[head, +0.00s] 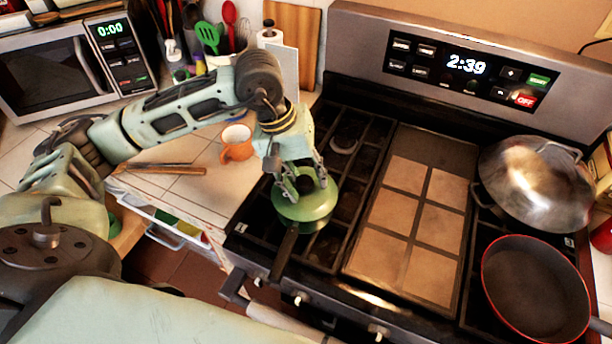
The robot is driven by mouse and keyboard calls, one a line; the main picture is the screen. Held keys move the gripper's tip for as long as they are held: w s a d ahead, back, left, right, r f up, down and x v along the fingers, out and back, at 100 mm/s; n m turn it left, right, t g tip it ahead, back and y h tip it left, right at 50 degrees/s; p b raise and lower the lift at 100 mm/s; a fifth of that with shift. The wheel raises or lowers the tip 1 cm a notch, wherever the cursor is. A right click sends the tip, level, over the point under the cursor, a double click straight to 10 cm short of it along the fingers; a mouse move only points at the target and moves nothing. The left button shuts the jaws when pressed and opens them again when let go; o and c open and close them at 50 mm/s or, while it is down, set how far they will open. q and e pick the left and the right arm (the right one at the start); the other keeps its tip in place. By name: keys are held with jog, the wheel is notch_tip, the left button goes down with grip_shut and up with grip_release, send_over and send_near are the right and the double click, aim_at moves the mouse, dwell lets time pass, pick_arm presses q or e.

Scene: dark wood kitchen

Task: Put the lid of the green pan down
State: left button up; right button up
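The green pan (319,225) is on the left burners of the stove, its dark handle pointing toward the front edge. Its green lid (296,212) lies over the pan's top, seemingly level; I cannot tell whether it rests fully on the rim. My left gripper (304,185) points down from above, with its two fingers on either side of the lid's dark knob. The fingers hide part of the knob, so I cannot tell whether they press on it. My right gripper is not in view.
A griddle (437,142) with several tan squares fills the stove's middle. A domed metal-lidded pan (530,180) and a red-rimmed pan (535,290) stand at right. An orange mug (237,150) is on the tiled counter, left of the stove. An open drawer (165,216) sticks out below it.

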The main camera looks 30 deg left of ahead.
pick_arm(q)
jog(key=shift+r+p, duration=0.3)
jog(key=shift+p, duration=0.05)
jog(key=shift+r+p, duration=0.35)
jog(key=shift+p, duration=0.15)
jog(key=b+v, duration=0.3)
jog(key=v, duration=0.8)
jog(key=shift+r+b, duration=0.35)
jog(key=shift+r, duration=0.05)
jog(key=shift+a, duration=0.15)
